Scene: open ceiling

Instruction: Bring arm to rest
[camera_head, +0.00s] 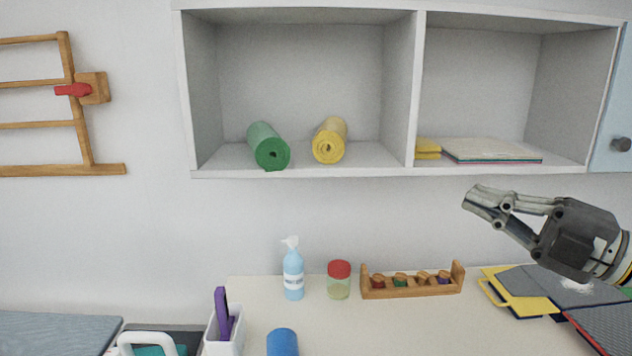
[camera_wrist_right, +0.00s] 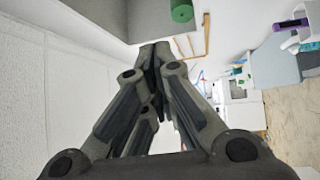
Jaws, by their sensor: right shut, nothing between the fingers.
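My right gripper (camera_head: 480,205) comes in from the right edge in the head view. It is shut and empty, held in the air in front of the wall. It is below the right part of the wall shelf (camera_head: 400,173) and above the right end of the white table (camera_head: 390,325). In the right wrist view its fingers (camera_wrist_right: 155,55) meet at the tips with nothing between them. My left gripper does not show in either view.
A green roll (camera_head: 268,148) and a yellow roll (camera_head: 329,141) lie in the shelf. A blue pump bottle (camera_head: 293,275), a red-lidded jar (camera_head: 339,283) and a wooden peg rack (camera_head: 412,291) stand on the table. Dark folded mats (camera_head: 565,287) lie under my right gripper.

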